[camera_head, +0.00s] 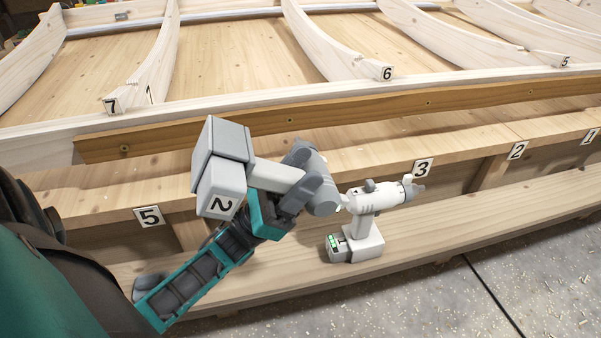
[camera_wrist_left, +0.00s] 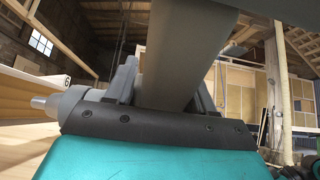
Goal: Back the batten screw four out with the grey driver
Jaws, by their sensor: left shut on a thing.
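My left gripper (camera_head: 268,208) is shut on the handle of the grey driver (camera_head: 222,160). The driver lies sideways, its battery block marked 2 toward the left and its darker body toward the right. In the left wrist view the driver's handle (camera_wrist_left: 170,65) runs between the two fingers, with a grey rounded part at left. Small screws sit in the brown batten (camera_head: 350,103); one (camera_head: 291,120) is behind and above the driver's body, probably screw four. Plates 5, 3, 2 and 1 show on the ledge; plate 4 is hidden. I cannot see the driver's bit touching any screw.
A white driver (camera_head: 365,203) stands upright on the lower plank (camera_head: 470,220), close right of the grey driver. Pale curved ribs (camera_head: 335,50), marked 7, 6 and 5, rise behind the batten. The floor (camera_head: 540,280) at lower right is strewn with chips.

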